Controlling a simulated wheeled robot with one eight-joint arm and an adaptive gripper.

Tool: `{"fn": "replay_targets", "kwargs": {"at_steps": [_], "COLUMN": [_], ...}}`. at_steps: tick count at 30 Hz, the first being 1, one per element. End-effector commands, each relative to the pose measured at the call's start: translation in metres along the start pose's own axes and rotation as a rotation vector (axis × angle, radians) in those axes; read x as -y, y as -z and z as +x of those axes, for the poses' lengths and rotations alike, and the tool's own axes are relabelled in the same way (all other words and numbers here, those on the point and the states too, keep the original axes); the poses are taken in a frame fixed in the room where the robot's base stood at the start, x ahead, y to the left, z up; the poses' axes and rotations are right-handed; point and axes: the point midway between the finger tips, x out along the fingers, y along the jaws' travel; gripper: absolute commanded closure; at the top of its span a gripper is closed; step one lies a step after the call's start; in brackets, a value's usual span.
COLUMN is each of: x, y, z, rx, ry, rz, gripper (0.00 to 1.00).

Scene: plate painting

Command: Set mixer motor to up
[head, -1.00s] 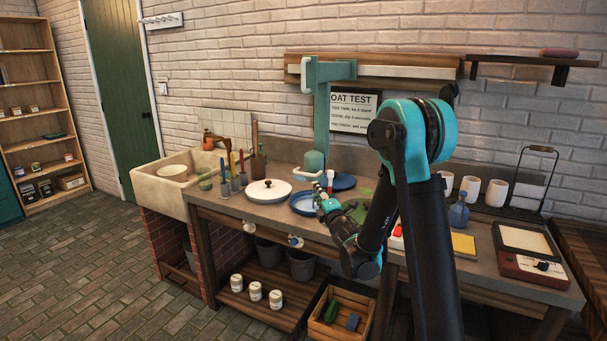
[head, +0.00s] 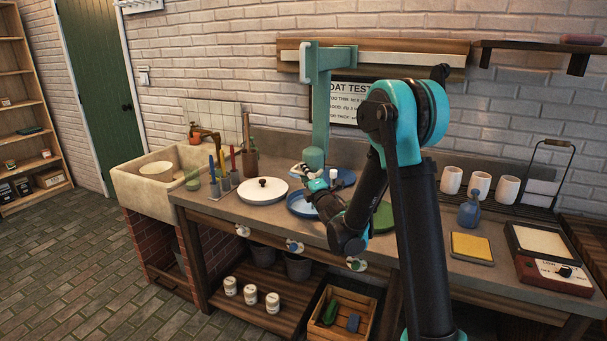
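The mixer is a teal bracket and column (head: 321,115) standing at the back of the bench. Its rounded teal motor head (head: 313,158) hangs low, just over a blue round dish (head: 296,206). A white handle (head: 299,169) sticks out to the left below the motor head. Another white handle (head: 302,62) is at the top of the bracket. My gripper (head: 311,178) is at the lower handle, right under the motor head. Its fingers are small and overlap the handle, so I cannot tell whether they grip it. My forearm hides part of the blue dish.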

Motion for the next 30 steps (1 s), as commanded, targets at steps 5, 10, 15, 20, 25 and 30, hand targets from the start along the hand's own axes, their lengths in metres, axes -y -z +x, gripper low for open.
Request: {"fn": "replay_targets", "kwargs": {"at_steps": [5,10,15,20,25,30], "x": [0.0,0.0,0.0,0.0,-0.004,-0.025], "y": [0.0,0.0,0.0,0.0,-0.001,-0.003], "z": [0.0,0.0,0.0,0.0,0.0,0.002], "rx": [0.0,0.0,0.0,0.0,0.0,0.0], "ry": [0.0,0.0,0.0,0.001,0.0,0.0], "rz": [0.0,0.0,0.0,0.0,0.0,0.0], "gripper": [0.81,1.0,1.0,1.0,1.0,1.0]}}
